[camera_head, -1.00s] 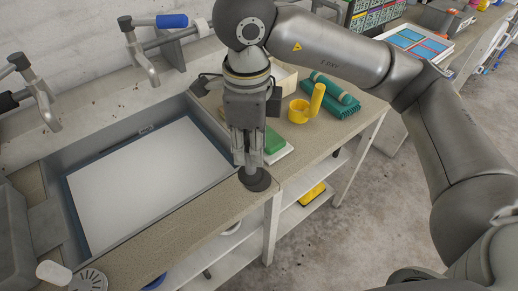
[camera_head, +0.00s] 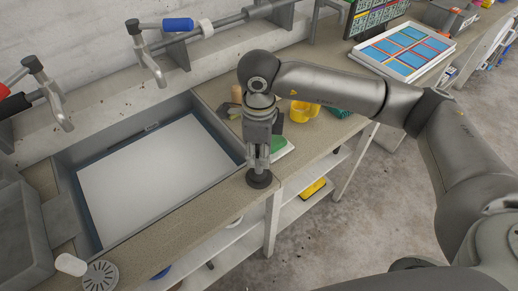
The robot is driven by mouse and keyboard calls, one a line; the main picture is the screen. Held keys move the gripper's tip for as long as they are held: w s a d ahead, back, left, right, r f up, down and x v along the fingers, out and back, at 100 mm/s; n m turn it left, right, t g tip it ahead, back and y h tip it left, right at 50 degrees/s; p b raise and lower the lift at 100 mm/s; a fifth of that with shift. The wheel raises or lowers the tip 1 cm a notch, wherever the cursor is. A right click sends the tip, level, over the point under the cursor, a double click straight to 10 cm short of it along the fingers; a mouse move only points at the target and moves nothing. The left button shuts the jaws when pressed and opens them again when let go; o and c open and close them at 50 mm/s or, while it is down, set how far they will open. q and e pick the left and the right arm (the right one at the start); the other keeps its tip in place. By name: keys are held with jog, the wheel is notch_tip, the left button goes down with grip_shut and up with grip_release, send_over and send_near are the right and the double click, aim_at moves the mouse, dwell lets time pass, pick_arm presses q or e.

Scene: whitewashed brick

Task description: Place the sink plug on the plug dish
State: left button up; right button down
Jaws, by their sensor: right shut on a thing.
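The sink plug (camera_head: 259,180) is a dark round disc with a stem. My right gripper (camera_head: 258,164) points down and is shut on its stem. The plug is over the front strip of the counter, right of the sink's front right corner; I cannot tell whether it touches the surface. A grey round slotted dish (camera_head: 100,277) lies at the lower left on the front counter strip. It may be the plug dish, but I cannot tell for sure. My left gripper is not in view.
The sink (camera_head: 150,180) has a pale flat bottom. A white cylinder (camera_head: 71,265) stands beside the slotted dish. Taps (camera_head: 150,55) stand behind the sink. A green block (camera_head: 278,144) and yellow cup (camera_head: 303,111) are right of my gripper. The front strip between plug and dish looks clear.

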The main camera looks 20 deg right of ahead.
jog(key=shift+f, duration=0.2)
jog(key=c, duration=1.2)
grip_release()
jog(key=shift+r, duration=0.1)
jog(key=shift+o, duration=0.2)
jog(key=shift+r, duration=0.15)
notch_tip(320, 180, up, 11)
jog(key=b, duration=0.3)
jog(key=shift+r, duration=0.5)
